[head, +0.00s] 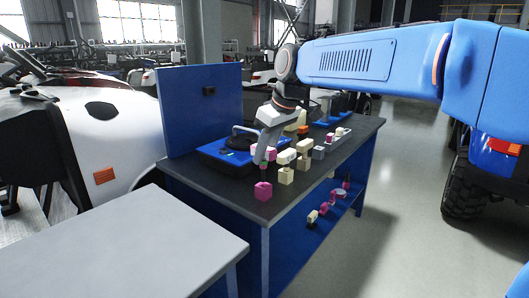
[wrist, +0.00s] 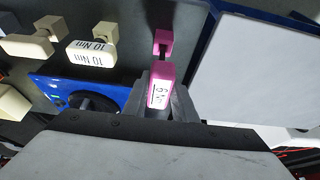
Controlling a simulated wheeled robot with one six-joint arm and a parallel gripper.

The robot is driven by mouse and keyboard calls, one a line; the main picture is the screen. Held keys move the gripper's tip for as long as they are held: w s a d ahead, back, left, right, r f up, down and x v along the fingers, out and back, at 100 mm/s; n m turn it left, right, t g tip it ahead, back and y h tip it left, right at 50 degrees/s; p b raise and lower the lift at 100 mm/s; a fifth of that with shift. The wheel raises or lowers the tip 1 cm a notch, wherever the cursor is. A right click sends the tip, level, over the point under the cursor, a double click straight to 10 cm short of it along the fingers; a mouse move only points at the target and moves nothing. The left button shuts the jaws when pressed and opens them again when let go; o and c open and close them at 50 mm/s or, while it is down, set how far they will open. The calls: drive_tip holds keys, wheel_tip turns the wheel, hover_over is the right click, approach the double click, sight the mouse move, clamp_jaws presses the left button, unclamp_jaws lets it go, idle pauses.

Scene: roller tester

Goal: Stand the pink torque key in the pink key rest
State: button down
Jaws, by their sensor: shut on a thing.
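My gripper (head: 263,157) is over the near end of the dark bench. In the wrist view its jaws (wrist: 163,100) are shut on the pink torque key (wrist: 160,85), whose labelled pink head faces the camera. A pink block (head: 263,191), which looks like the pink key rest, stands on the bench below the fingertips, near the front corner. In the wrist view a pink block (wrist: 163,38) shows just beyond the key. The key's lower end is mostly hidden, so I cannot tell whether it is in the rest.
Cream keys (wrist: 90,52) marked 10 Nm stand on cream rests. Several other blocks (head: 303,146) line the bench (head: 235,189). A blue tester (head: 228,158) and an upright blue panel (head: 200,108) are behind. A grey table (head: 140,245) is at the near left.

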sight(266, 163)
drive_tip(key=shift+f, duration=2.5)
drive_tip(key=c, duration=1.4)
unclamp_jaws()
drive_tip(key=shift+o, duration=0.2)
drive_tip(key=shift+r, duration=0.1)
drive_tip(key=v, duration=1.7)
drive_tip(key=s+d+f+m+t+h, duration=0.15)
drive_tip(key=s+d+f+m, duration=0.35)
drive_tip(key=s+d+f, duration=0.75)
drive_tip(key=s+d+f+m+h, duration=0.1)
drive_tip(key=s+d+f+m, duration=0.1)
drive_tip(key=s+d+f, duration=0.4)
drive_tip(key=s+d+f+m+h, duration=0.1)
drive_tip(key=s+d+f+m, duration=0.2)
drive_tip(key=f, duration=0.8)
drive_tip(key=s+d, duration=0.2)
drive_tip(key=s, duration=0.2)
drive_tip(key=shift+s+d+f, duration=0.2)
drive_tip(key=shift+s+d, duration=0.05)
drive_tip(key=shift+d, duration=0.15)
